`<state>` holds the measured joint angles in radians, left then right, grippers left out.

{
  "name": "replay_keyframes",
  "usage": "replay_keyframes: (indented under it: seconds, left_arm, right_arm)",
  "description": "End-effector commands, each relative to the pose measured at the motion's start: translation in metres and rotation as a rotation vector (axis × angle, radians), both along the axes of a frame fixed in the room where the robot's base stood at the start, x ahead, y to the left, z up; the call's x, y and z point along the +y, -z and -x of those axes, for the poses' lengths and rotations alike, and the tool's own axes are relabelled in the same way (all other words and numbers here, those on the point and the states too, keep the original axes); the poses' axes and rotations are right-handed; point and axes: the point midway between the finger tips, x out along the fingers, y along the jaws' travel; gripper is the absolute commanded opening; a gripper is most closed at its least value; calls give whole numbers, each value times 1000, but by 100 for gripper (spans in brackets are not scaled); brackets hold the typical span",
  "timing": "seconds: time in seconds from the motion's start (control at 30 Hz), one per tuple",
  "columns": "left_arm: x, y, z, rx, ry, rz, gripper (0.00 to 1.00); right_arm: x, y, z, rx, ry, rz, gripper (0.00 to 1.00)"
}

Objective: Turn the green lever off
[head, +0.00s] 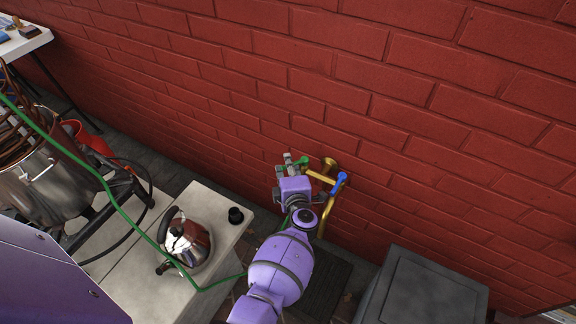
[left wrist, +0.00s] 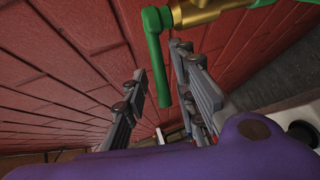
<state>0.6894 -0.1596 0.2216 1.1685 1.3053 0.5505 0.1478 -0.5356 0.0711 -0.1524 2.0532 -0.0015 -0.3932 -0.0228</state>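The green lever (head: 296,168) is on a brass wall tap (head: 322,178) low on the brick wall in the head view. In the left wrist view the green lever (left wrist: 159,62) hangs down from the brass valve body (left wrist: 203,11). My left gripper (head: 287,166) is at the green lever. In the left wrist view its fingers (left wrist: 161,70) are spread, with the lever showing between them; I cannot tell whether either finger touches it. A blue lever (head: 339,183) is on the tap's right side. My right gripper is out of view.
A green hose (head: 112,200) crosses the bench. A dark grey box (head: 425,290) stands at the lower right. The brick wall is close behind the tap.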

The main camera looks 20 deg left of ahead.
Motion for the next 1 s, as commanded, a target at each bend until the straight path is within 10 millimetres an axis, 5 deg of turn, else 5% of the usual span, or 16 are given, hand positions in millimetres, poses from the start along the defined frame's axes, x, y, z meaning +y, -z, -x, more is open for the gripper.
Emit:
replay_keyframes:
  seconds: [0.37,1.0]
  left_arm:
    - [-4,1,6,3,1,1,28]
    - [-54,-24,99,3,0,-1,28]
  right_arm:
    - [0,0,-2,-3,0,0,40]
    - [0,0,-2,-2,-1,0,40]
